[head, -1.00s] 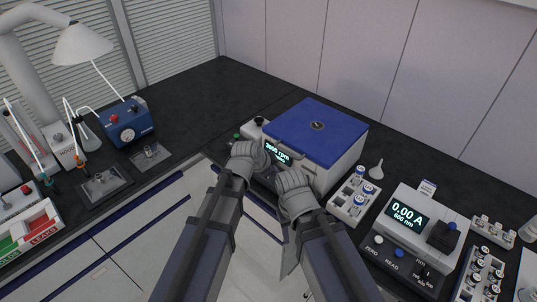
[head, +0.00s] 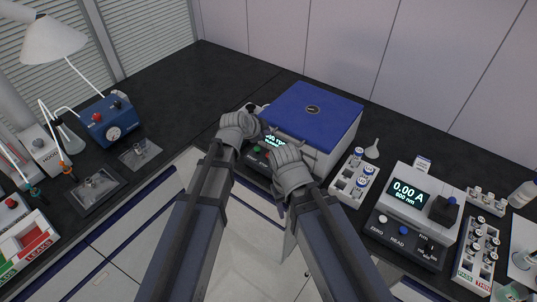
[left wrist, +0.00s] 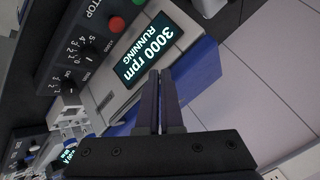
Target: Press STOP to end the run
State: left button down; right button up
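The centrifuge (head: 318,112), a white box with a blue lid, stands closed on the dark bench. Its front display (head: 275,141) is partly covered in the head view; in the left wrist view the display (left wrist: 150,50) reads 3000 rpm, RUNNING. Beside it are a red button (left wrist: 115,23) with a partly cut-off label ending in "TOP" and the edge of a green button (left wrist: 139,2). My left gripper (head: 262,124) is in front of the panel; its fingers (left wrist: 161,100) look shut, empty and apart from the red button. My right gripper (head: 272,158) is low by the panel's right side, its fingers unclear.
A tube rack (head: 354,180) and a funnel (head: 372,149) stand right of the centrifuge. Farther right are a photometer (head: 412,205) and a vial rack (head: 478,252). A blue gauge box (head: 110,119) is at the left. Bare bench lies left of the centrifuge.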

aim_at(267, 157)
pick_arm(q)
jog(key=shift+w+d, duration=0.1)
notch_tip(267, 157, down, 9)
jog(key=b, duration=0.9)
dwell(1.8)
jog(key=shift+f+b, duration=0.3)
jog(key=shift+f+b, duration=0.9)
jog(key=shift+f, duration=0.05)
dwell(0.9)
jog(key=shift+r, duration=0.2)
jog(key=shift+r+p, duration=1.15)
jog(key=shift+p, duration=0.2)
